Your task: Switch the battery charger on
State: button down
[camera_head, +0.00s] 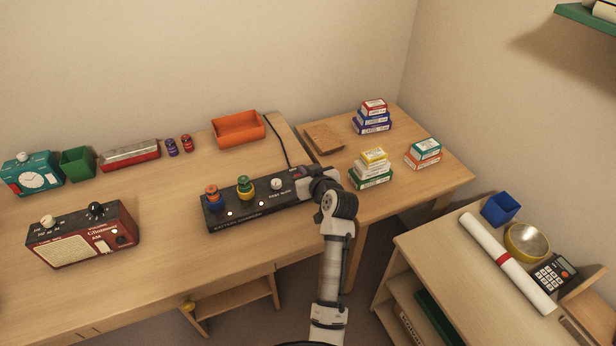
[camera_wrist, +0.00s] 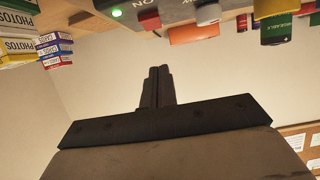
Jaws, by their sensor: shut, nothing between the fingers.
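The battery charger (camera_head: 240,212) is a long dark box on the desk, lettered along its front. An orange-and-blue cell (camera_head: 212,197) and a green-and-yellow cell (camera_head: 245,188) stand in it, with a white knob-like part (camera_head: 277,184) to their right. My gripper (camera_head: 303,172) is at the charger's right end and partly hides it. In the wrist view, the charger (camera_wrist: 176,12) runs along the top, with a glowing green lamp (camera_wrist: 116,12), a red part (camera_wrist: 150,20) and "ON" lettering. My gripper (camera_wrist: 159,72) is shut and empty there; contact with the charger cannot be told.
A red radio (camera_head: 82,238) stands left of the charger. Stacked small boxes (camera_head: 372,168) stand to the right. The desk's front is mostly clear.

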jog(key=f+b+v, duration=0.2)
jog(key=b+v, duration=0.2)
jog(key=v, duration=0.6)
jog(key=shift+s, duration=0.3)
jog(key=shift+d, duration=0.15)
